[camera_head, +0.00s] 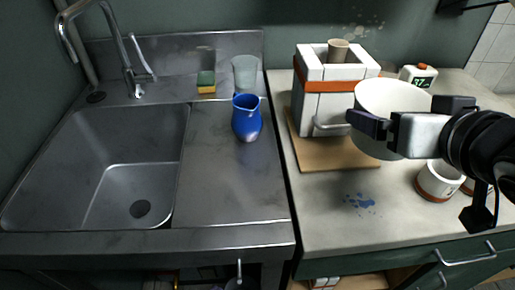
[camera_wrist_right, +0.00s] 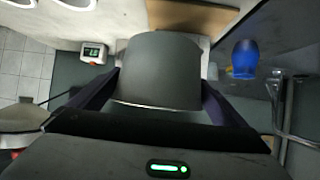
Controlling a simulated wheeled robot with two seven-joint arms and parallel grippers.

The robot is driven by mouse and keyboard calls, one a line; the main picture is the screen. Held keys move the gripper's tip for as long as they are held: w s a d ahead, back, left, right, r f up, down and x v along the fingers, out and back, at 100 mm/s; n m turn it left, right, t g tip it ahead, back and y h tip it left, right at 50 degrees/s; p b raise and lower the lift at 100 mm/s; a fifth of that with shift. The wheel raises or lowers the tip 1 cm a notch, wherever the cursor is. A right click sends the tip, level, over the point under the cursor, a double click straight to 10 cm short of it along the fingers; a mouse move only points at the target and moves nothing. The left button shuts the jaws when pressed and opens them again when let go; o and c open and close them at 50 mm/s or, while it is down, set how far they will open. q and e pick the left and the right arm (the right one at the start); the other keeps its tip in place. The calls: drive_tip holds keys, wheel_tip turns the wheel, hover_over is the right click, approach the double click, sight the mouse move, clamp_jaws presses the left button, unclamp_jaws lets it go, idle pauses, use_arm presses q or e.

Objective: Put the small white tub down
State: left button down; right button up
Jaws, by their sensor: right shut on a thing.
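The small white tub (camera_head: 385,98) is held up in front of the kiln-like white box at the right, above the counter. My right gripper (camera_head: 369,124) is shut on it, with its arm coming in from the right edge. In the right wrist view the tub (camera_wrist_right: 160,70) fills the space between the two dark fingers of the gripper (camera_wrist_right: 160,92), and its shaded side looks grey. The tub hides part of the box and of the counter behind it. My left gripper does not show in either view.
A white box with an orange band (camera_head: 324,87) stands on a wooden board (camera_head: 335,154). A digital timer (camera_head: 418,76) is behind the tub. White pots with brown bases (camera_head: 437,181) stand below my right gripper. A blue jug (camera_head: 246,118) stands by the sink (camera_head: 110,150). The front counter (camera_head: 330,215) is mostly clear.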

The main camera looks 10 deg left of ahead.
drive_tip(key=s+a+n+g+y+b, duration=0.1)
drive_tip(key=s+a+n+g+y, duration=0.3)
drive_tip(key=a, duration=0.8)
drive_tip(key=s+a+n+g+y+b, duration=0.2)
drive_tip(key=s+a+n+y, duration=0.3)
drive_tip(key=a, duration=0.8)
drive_tip(key=shift+n+h, duration=0.4)
drive_tip(key=shift+h, duration=0.1)
drive_tip(key=f, duration=0.3)
drive_tip(key=f+b, duration=0.1)
drive_tip(key=f, duration=0.3)
drive_tip(key=w+f, duration=0.1)
drive_tip(key=f, duration=0.2)
drive_tip(key=shift+w+a+f+b, duration=0.1)
drive_tip(key=shift+f+b, duration=0.15)
drive_tip(key=shift+b, duration=0.1)
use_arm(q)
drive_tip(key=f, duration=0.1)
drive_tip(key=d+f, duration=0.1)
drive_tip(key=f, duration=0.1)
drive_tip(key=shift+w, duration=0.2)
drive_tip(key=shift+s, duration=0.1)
use_arm(e)
drive_tip(key=o, duration=0.8)
drive_tip(key=shift+f, duration=0.1)
drive_tip(key=shift+o, duration=0.2)
